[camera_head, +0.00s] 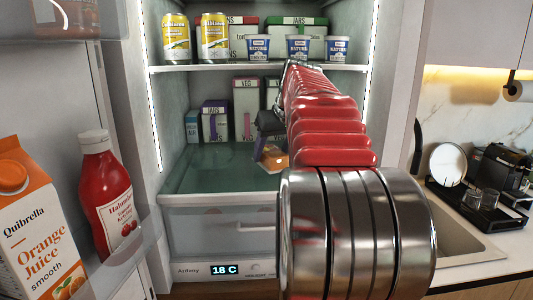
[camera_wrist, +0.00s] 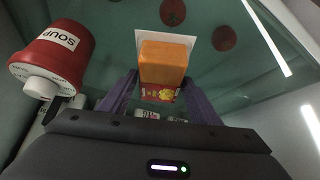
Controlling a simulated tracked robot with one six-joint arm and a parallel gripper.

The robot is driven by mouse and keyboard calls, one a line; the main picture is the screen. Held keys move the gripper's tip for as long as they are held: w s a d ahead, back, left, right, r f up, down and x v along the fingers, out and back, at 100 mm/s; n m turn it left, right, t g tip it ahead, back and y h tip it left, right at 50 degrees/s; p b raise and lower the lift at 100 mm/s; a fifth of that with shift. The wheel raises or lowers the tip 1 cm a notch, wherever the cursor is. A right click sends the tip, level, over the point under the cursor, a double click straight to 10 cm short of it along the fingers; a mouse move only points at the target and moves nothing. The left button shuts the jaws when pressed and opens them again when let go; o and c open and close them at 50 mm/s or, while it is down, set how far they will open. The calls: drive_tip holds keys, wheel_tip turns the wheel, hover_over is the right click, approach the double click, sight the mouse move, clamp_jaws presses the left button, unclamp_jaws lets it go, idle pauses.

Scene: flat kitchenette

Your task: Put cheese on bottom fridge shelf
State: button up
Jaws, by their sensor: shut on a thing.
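The cheese is an orange block (camera_wrist: 164,62) with a red and yellow label, between the two purple fingers of my gripper (camera_wrist: 160,92) in the wrist view. My gripper is shut on it. In the head view the cheese (camera_head: 274,159) shows small inside the open fridge, at the right part of the bottom glass shelf (camera_head: 215,170); my arm partly hides it. My dark gripper (camera_head: 266,139) is just above and behind it. The cheese is at or very close to the glass; I cannot tell whether it touches.
Boxes (camera_head: 216,121) stand at the back of the bottom shelf. A red soup container (camera_wrist: 65,55) is left in the wrist view. Cans (camera_head: 177,38) and tubs (camera_head: 298,47) stand on the shelf above. The open door holds ketchup (camera_head: 108,190) and orange juice (camera_head: 35,225). The shelf's front left is clear.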

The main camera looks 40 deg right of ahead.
drive_tip(key=shift+w+d+r, duration=0.1)
drive_tip(key=shift+w+d, duration=0.25)
drive_tip(key=shift+w, duration=0.4)
drive_tip(key=shift+f, duration=0.4)
drive_tip(key=shift+s+d+f, duration=0.1)
drive_tip(key=shift+s+f, duration=0.05)
drive_tip(key=shift+f, duration=0.2)
drive_tip(key=o, duration=1.4)
drive_tip(key=shift+c, duration=0.2)
drive_tip(key=v, duration=1.2)
